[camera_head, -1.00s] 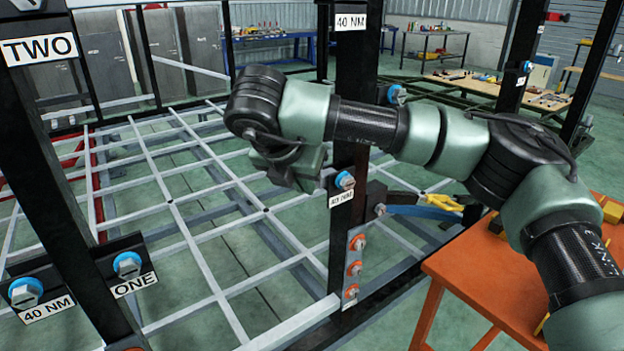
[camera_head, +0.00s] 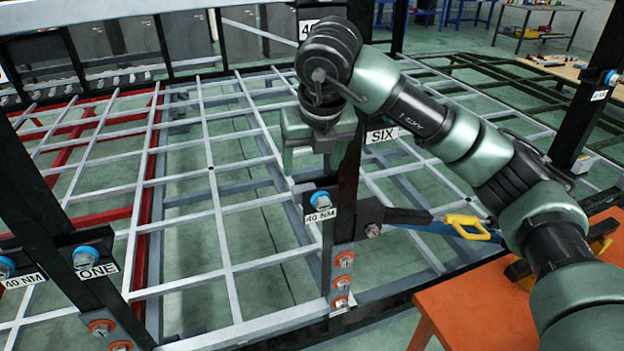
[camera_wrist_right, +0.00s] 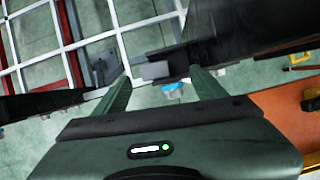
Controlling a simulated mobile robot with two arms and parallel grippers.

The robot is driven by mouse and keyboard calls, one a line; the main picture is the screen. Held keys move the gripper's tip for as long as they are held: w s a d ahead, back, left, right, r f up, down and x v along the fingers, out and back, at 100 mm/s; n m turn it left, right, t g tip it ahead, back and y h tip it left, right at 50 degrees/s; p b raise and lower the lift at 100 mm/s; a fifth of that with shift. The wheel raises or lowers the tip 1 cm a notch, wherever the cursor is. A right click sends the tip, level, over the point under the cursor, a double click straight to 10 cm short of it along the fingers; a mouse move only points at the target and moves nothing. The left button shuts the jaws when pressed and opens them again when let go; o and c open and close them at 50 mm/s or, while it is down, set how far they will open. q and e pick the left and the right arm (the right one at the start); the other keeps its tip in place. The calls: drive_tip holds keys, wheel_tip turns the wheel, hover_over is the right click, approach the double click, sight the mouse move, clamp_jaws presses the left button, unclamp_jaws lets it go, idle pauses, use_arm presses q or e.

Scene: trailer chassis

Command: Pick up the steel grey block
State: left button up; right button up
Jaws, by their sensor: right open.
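A small grey block (camera_wrist_right: 155,70), which looks like the steel grey block, sits against a black part of the frame in the right wrist view. It appears between the fingertips of my right gripper (camera_wrist_right: 160,77), beyond them; I cannot tell the exact gap. In the head view, my right gripper (camera_head: 313,160) is open, points down and is just above a blue bolt on the black upright post. I cannot make out the block there; the gripper or post may hide it. My left gripper is not in view.
The black post (camera_head: 345,210) carries a blue bolt (camera_head: 320,198), a "40 NM" label and several orange-ringed bolts. An orange table (camera_head: 480,305) stands at right. A grey lattice (camera_head: 215,200) spreads at left.

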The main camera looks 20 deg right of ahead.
sight(304, 186)
drive_tip(key=shift+w+a+f, duration=0.1)
drive_tip(key=shift+f, duration=0.15)
drive_tip(key=shift+w+a+f+p, duration=0.25)
drive_tip(key=shift+a+f+p, duration=0.1)
drive_tip(key=shift+f, duration=0.25)
drive_tip(key=shift+w+a+f+p, duration=0.25)
drive_tip(key=shift+a+f+p, duration=0.1)
drive_tip(key=shift+f, duration=0.2)
drive_tip(key=f, duration=0.1)
drive_tip(key=f+p, duration=0.1)
drive_tip(key=w+d+f, duration=0.1)
drive_tip(key=shift+f+p, duration=0.3)
drive_tip(key=shift+p, duration=0.05)
drive_tip(key=shift+w+f, duration=0.1)
drive_tip(key=shift+f, duration=0.2)
drive_tip(key=shift+a+f, duration=0.1)
drive_tip(key=shift+a, duration=0.1)
drive_tip(key=c, duration=1.5)
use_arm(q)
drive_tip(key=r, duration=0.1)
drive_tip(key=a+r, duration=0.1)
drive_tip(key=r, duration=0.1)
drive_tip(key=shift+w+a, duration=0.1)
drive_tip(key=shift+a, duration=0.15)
use_arm(e)
drive_tip(key=shift+w, duration=0.1)
drive_tip(key=shift+c, duration=0.2)
